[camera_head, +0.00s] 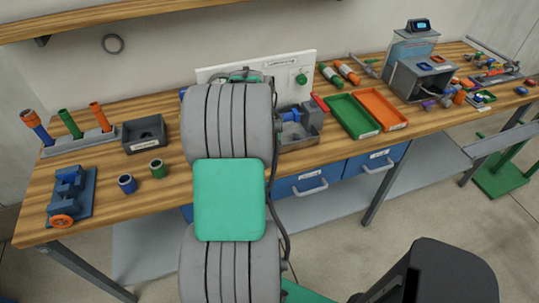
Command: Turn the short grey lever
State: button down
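I cannot make out the short grey lever. A white upright panel (285,66) stands at the back of the workbench, and my grey and green arm covers much of its front. A green round knob (301,78) shows on its right part. A blue fitting (290,116) beside a grey block sits in a grey tray just right of my arm. My gripper is hidden behind my own arm links, so its opening and any contact do not show.
On the wooden bench (110,190) are a blue vise (70,192), a dark box (145,134), and a tube rack (80,143) at left. A green tray (352,116) and an orange tray (381,109) lie right of the panel. Blue drawers (309,183) are below.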

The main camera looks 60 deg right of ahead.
jog(key=shift+s+d+f+t+y, duration=0.3)
jog(key=shift+s+t+y, duration=0.1)
jog(key=shift+t+y, duration=0.2)
jog(key=t+y+p, duration=0.1)
jog(key=p, duration=0.1)
jog(key=t+y+p, duration=0.1)
jog(key=p, duration=0.1)
jog(key=shift+s+d+r+p, duration=0.1)
jog(key=shift+s+d+p, duration=0.05)
jog(key=shift+s+p, duration=0.15)
jog(key=f+t+y+p, duration=0.1)
jog(key=p, duration=0.2)
jog(key=shift+d, duration=0.1)
jog(key=shift+d+f+t+y+p, duration=0.15)
jog(key=shift+f+t+y+p, duration=0.8)
jog(key=shift+p, duration=0.55)
jog(key=c, duration=1.5)
grip_release()
jog(key=shift+r, duration=0.1)
